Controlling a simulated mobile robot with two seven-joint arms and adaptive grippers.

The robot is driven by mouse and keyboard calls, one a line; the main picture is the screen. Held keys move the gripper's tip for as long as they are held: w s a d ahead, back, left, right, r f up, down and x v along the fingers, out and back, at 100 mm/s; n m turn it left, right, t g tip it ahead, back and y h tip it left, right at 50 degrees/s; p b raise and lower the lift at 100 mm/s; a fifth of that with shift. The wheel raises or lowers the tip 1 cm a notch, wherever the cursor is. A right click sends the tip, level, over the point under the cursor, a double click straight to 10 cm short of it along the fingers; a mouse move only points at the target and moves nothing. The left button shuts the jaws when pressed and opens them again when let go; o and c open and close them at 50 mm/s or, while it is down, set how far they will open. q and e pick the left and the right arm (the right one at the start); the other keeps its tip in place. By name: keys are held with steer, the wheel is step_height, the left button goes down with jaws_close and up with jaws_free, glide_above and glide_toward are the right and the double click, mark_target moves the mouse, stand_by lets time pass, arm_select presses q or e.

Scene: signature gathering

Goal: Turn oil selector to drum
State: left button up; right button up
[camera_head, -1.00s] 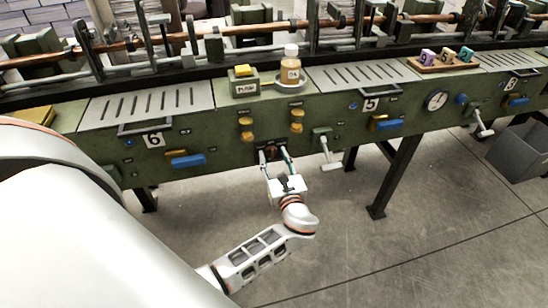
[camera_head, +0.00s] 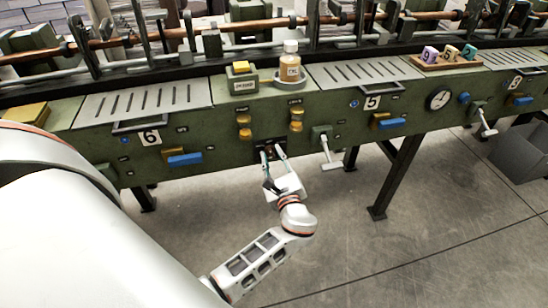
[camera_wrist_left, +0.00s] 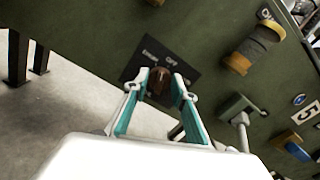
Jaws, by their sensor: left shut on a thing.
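The oil selector is a dark brown knob (camera_wrist_left: 158,81) on a black plate (camera_wrist_left: 181,64) on the green machine front. In the head view the left gripper (camera_head: 272,157) reaches up to the plate below the yellow knobs. The fingers partly hide the knob, and its pointing direction is hard to tell. My right gripper is not in view.
Yellow knobs (camera_head: 244,127) sit above the selector. A grey lever handle (camera_head: 326,150) juts out to its right. A blue handle (camera_head: 185,159) is to the left. A bottle (camera_head: 289,66) stands on the ledge. The floor below is open, with a dark machine leg (camera_head: 397,177) at right.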

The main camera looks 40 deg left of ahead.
arm_select(q)
steer(key=shift+s+f+n+b, duration=0.1)
steer(key=shift+f+n+b, duration=0.25)
steer(key=shift+n, duration=0.55)
steer(key=shift+r+n+b, duration=0.1)
steer(key=shift+n+b, duration=0.5)
steer(key=shift+n, duration=0.9)
steer(key=shift+r+n+b, duration=0.1)
steer(key=shift+n+b, duration=0.2)
steer(key=shift+b, duration=0.05)
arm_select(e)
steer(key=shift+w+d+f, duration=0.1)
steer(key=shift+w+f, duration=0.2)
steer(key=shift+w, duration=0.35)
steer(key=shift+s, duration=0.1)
arm_select(q)
steer(key=o, duration=1.1)
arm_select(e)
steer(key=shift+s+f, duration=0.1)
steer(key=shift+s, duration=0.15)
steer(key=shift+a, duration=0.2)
